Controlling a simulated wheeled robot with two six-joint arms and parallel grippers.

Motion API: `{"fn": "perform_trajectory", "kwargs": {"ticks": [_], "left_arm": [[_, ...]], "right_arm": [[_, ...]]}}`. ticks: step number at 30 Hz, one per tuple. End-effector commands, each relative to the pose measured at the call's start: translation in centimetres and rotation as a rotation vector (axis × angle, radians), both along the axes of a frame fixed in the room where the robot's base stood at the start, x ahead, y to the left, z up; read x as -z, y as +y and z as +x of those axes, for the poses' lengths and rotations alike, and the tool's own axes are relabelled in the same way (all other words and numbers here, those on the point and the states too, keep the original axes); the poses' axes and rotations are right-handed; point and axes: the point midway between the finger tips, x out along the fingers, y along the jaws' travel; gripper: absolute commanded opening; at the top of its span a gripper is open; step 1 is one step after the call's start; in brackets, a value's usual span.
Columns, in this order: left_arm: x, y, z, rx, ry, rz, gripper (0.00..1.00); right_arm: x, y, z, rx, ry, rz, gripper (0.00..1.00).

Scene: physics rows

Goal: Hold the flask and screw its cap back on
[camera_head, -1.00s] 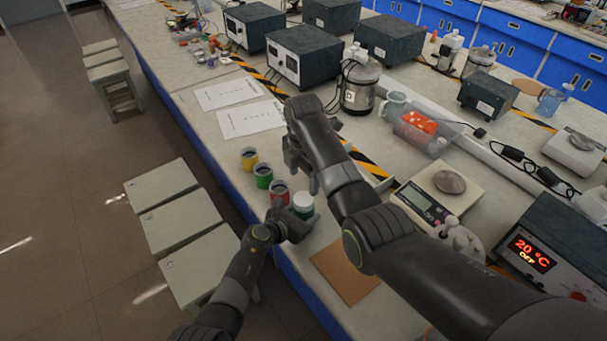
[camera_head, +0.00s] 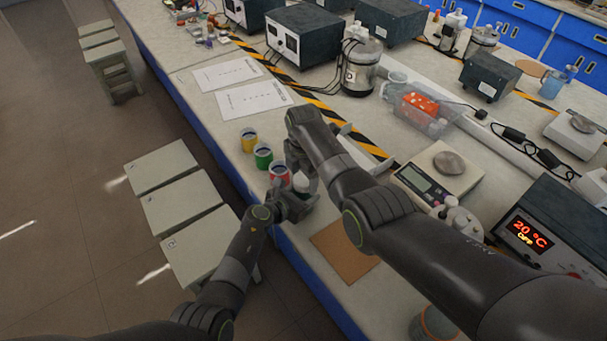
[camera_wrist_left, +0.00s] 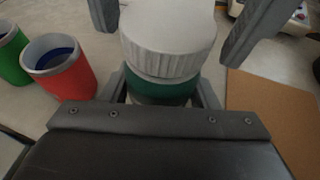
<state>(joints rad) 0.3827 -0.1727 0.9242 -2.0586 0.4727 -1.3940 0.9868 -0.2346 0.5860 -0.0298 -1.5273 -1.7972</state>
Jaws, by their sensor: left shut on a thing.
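The flask (camera_wrist_left: 160,88) has a dark green band and a ridged white cap (camera_wrist_left: 168,45) sitting on top; I cannot tell how tightly it is seated. My left gripper (camera_head: 300,198) is shut on the flask below the cap, near the bench's front edge. In the head view the cap (camera_head: 302,182) shows only partly, behind my grippers. My right gripper (camera_head: 304,170) comes from above. Its two fingers show in the left wrist view (camera_wrist_left: 178,22), apart on either side of the cap, with gaps visible.
Red (camera_head: 279,176), green (camera_head: 263,157) and yellow (camera_head: 249,141) cups stand in a row left of the flask. A brown mat (camera_head: 345,252) lies to the right, with a scale (camera_head: 437,176) beyond. Papers (camera_head: 252,98) lie farther back.

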Motion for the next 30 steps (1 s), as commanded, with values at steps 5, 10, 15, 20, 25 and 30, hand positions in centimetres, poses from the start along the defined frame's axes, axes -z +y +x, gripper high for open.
{"fn": "perform_trajectory", "kwargs": {"ticks": [5, 10, 15, 20, 25, 30], "left_arm": [[0.03, 0.00, -0.02, 0.000, 0.001, 0.001, 0.00], [0.03, 0.00, -0.02, 0.000, 0.001, 0.001, 0.00], [0.03, 0.00, -0.02, 0.000, 0.001, 0.001, 0.00], [0.03, 0.00, -0.02, 0.000, 0.001, 0.001, 0.00], [0.03, 0.00, -0.02, 0.000, 0.000, 0.000, 0.00], [0.03, 0.01, -0.01, 0.000, 0.000, 0.000, 0.00]], "right_arm": [[-0.02, -0.02, 0.01, 0.000, 0.000, 0.000, 0.42], [-0.02, -0.01, 0.01, 0.000, 0.000, 0.000, 0.23], [-0.02, -0.01, 0.00, 0.072, 0.000, 0.000, 0.23], [0.00, -0.01, -0.01, 0.300, 0.000, 0.000, 0.23], [0.02, 0.01, -0.02, 0.575, 0.001, 0.000, 0.23], [0.04, 0.03, -0.02, 0.849, 0.001, 0.000, 0.23]]}}
